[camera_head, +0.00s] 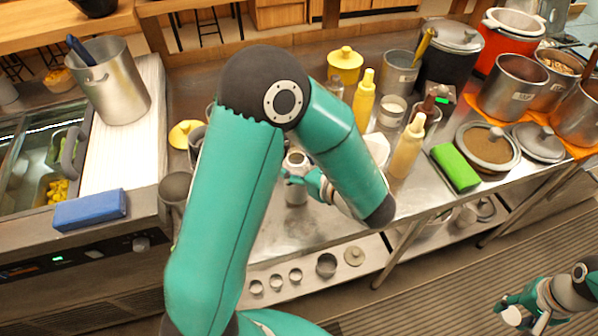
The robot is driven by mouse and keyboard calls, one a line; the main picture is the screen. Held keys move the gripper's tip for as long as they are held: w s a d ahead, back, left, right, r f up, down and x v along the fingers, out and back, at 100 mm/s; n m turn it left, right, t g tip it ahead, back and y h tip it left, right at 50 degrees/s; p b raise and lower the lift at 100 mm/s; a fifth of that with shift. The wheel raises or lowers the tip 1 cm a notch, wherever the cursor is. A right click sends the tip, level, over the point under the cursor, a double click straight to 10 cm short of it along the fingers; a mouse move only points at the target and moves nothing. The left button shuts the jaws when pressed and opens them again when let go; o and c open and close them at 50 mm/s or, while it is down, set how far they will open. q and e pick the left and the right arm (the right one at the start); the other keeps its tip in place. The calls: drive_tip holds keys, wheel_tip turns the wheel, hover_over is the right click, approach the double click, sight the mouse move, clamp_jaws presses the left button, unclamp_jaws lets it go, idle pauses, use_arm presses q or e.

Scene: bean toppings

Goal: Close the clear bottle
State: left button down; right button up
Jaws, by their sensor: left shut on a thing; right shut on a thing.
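The clear bottle (296,195) stands upright on the steel counter, with its round mouth facing up and no cap on it. My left gripper (298,179) is shut around the bottle's upper body, and its arm hides much of the counter around it. My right gripper (508,309) is at the lower right, over the floor and well away from the bottle. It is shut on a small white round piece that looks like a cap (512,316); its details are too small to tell.
The counter's front strip is fairly clear.

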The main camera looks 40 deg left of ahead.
use_arm(q)
wheel_tip(320, 180, up, 19)
use_arm(e)
drive_tip(key=shift+r, duration=0.2)
idle(0.6)
use_arm(q)
drive_tip(key=shift+f, duration=0.1)
